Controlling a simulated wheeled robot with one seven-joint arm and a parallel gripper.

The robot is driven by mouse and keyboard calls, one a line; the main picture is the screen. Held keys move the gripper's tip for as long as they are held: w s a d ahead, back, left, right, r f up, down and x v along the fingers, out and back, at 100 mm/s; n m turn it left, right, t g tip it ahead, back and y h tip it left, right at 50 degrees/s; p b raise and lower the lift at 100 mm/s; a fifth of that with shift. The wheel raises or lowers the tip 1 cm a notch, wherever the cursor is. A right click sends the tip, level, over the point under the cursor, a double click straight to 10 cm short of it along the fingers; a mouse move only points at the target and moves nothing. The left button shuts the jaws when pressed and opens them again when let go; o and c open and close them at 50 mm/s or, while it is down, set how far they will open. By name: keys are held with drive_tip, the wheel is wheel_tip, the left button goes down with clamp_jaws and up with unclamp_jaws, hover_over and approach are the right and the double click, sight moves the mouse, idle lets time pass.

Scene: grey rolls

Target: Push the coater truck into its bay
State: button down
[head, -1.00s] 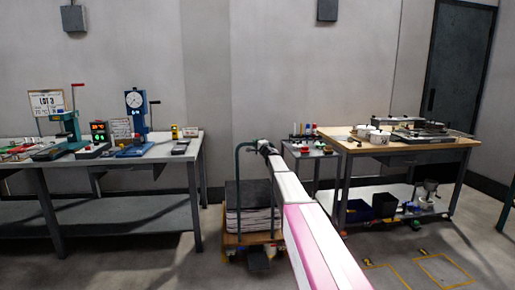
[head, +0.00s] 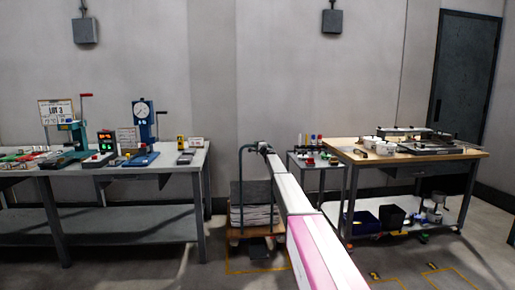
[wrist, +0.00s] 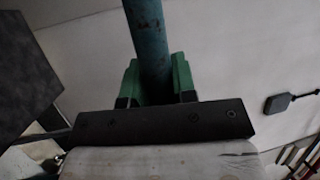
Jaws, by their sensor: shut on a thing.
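The coater truck (head: 234,232) is a low flat cart with a wooden deck, a teal hoop handle (head: 241,182) and a stack of grey sheets (head: 254,215). It stands upright on the floor between the two big tables. My gripper (head: 263,148) is shut on the top of the handle at the end of my outstretched arm. The wrist view shows the teal bar (wrist: 148,35) between green jaws. A yellow floor outline (head: 229,270) shows on the near side of the truck. My arm hides the truck's right side, and I cannot tell which marking is its bay.
A grey bench (head: 120,225) with presses and meters stands close on the left. A small side table (head: 318,163) and a wood-topped table (head: 420,158) stand on the right. The wall is behind the truck. Numbered yellow floor markings (head: 432,267) lie at the lower right.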

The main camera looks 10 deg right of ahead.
drive_tip(key=shift+f, duration=0.2)
drive_tip(key=c, duration=0.9)
unclamp_jaws()
drive_tip(key=shift+f, duration=0.1)
drive_tip(key=shift+s+d, duration=0.15)
drive_tip(key=shift+s, duration=0.1)
drive_tip(key=v, duration=1)
